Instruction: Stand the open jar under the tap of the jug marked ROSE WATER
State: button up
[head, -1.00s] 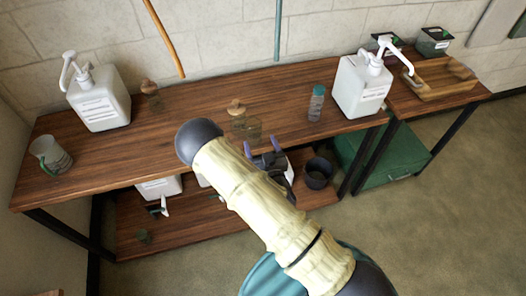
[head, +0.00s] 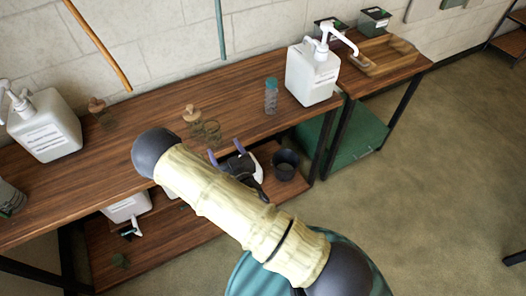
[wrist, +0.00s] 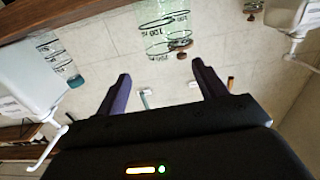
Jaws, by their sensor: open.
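A clear glass jar (head: 207,131) without a visible lid stands near the front edge of the upper wooden shelf. It also shows upside down in the wrist view (wrist: 160,28), with dark volume marks. My gripper (head: 226,151) is open and empty, its purple fingers pointing toward the jar. In the wrist view the jar lies beyond the gap between the fingertips (wrist: 160,74), apart from them. White pump jugs stand at left (head: 42,125) and right (head: 313,76) on the top. A white jug with a tap (head: 126,208) is on the lower shelf. I cannot read any label as ROSE WATER.
A cork-stoppered jar (head: 192,114) stands behind the open jar. A teal-capped bottle (head: 271,97) stands right of it, another stoppered jar (head: 98,108) left. A dark cup (head: 285,165) sits on the lower shelf.

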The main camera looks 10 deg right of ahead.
jog(key=w+d+r+m+g+h, duration=0.1)
jog(key=d+r+m+g+h, duration=0.2)
jog(key=d+m+g+h, duration=0.5)
jog(key=s+d+r+n+g+y, duration=0.1)
jog(key=s+d+r+n+g, duration=0.1)
jog(key=s+r, duration=0.3)
jog(key=s+d+r+n+g+y, duration=0.2)
jog(key=s+d+r+g, duration=0.2)
jog(key=s, duration=0.7)
notch_tip(320, 180, up, 2)
jog(key=shift+s+d+r+n+g, duration=0.1)
jog(key=shift+s+d+n+g, duration=0.2)
jog(key=shift+s+n+g, duration=0.1)
